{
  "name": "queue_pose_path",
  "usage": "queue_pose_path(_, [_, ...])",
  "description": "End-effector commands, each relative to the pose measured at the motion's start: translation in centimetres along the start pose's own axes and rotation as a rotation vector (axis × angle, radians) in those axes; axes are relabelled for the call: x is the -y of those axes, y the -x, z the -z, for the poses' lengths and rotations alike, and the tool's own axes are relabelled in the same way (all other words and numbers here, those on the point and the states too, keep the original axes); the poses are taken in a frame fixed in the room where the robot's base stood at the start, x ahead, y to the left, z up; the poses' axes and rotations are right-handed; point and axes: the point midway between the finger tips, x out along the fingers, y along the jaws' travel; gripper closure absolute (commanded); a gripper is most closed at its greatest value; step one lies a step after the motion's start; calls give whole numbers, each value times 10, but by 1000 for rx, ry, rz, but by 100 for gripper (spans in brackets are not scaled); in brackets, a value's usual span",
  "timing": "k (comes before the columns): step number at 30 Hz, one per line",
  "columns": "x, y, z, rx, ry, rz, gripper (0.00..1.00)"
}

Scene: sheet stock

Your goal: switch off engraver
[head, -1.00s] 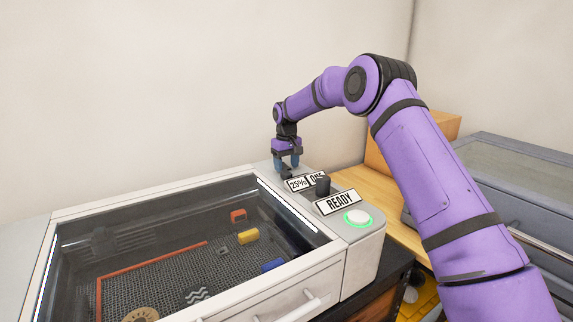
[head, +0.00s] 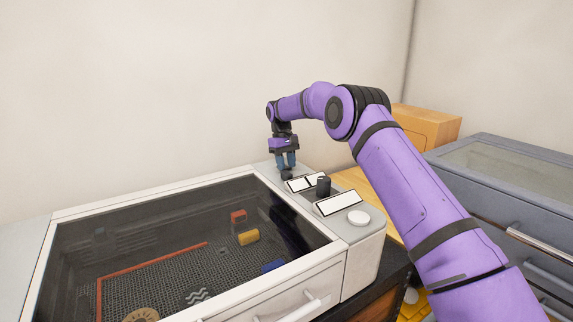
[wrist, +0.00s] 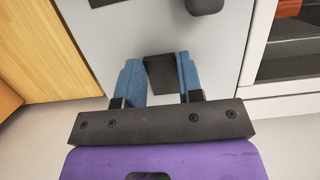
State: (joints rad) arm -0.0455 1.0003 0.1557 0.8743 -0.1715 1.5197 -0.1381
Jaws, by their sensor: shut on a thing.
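The engraver (head: 344,249) is a white-framed machine with a dark glass lid. Its panel at the right has blank white display plates (head: 339,204), a black knob (head: 323,187) and an unlit round white button (head: 358,217). My gripper (head: 287,175) points down at the panel's far end. In the wrist view, its blue fingers (wrist: 161,80) are shut on a dark block-like switch (wrist: 159,73) on the panel. In the head view the fingers mostly hide that switch.
A wooden box (head: 425,125) and a grey machine (head: 508,158) stand to the right. A wall is behind.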

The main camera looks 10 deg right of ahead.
Motion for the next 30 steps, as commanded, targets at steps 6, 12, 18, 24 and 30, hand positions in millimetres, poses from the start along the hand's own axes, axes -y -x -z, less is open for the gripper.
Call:
queue_pose_path(6, [0, 1, 0, 12, -1, -1, 90])
queue_pose_path(12, [0, 1, 0, 11, -1, -1, 57])
queue_pose_path(18, [0, 1, 0, 11, -1, -1, 40])
queue_pose_path(24, [0, 3, 0, 11, -1, -1, 40])
queue_pose_path(30, [0, 26, 1, 8, -2, -2, 40])
